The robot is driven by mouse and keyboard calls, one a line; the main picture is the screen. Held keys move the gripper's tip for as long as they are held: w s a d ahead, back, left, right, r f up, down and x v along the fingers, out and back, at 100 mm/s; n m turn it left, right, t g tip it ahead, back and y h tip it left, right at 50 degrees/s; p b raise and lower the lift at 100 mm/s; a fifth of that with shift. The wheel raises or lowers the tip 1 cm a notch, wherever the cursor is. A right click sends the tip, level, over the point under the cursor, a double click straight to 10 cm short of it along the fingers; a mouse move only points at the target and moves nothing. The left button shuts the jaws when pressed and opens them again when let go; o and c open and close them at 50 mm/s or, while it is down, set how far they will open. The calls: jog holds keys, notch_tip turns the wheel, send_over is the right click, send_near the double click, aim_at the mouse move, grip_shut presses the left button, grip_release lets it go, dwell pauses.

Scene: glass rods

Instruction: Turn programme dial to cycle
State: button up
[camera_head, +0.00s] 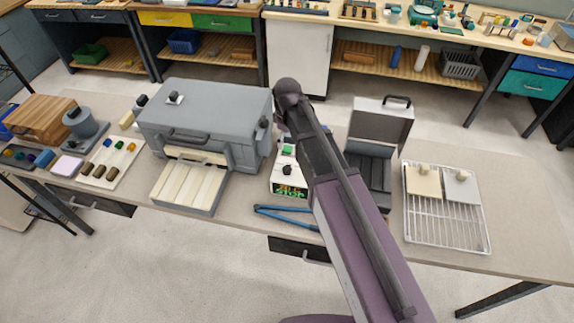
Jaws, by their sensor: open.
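A large grey box-shaped unit (205,112) stands on the left half of the bench, with a handle on its front. A dark round knob (263,124) sits at its right front edge; I cannot tell whether it is the programme dial. A small white control unit (283,182) stands to its right, with a lit green and orange display (291,191) and small dark and green parts above it. The dial's pointer and markings are too small to read. My arm reaches up across the bench just right of this unit. My gripper is not visible; my arm seems to hide it.
Blue-handled tongs (285,212) lie in front of the control unit. An open grey case (380,125) and a wire rack (447,222) stand right of my arm. A ribbed tray (188,186) lies before the grey unit. The bench's right end is clear.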

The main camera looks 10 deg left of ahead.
aim_at(287, 166)
jog(key=shift+f+b, duration=6.6)
jog(key=shift+f, duration=0.1)
jog(key=c, duration=1.1)
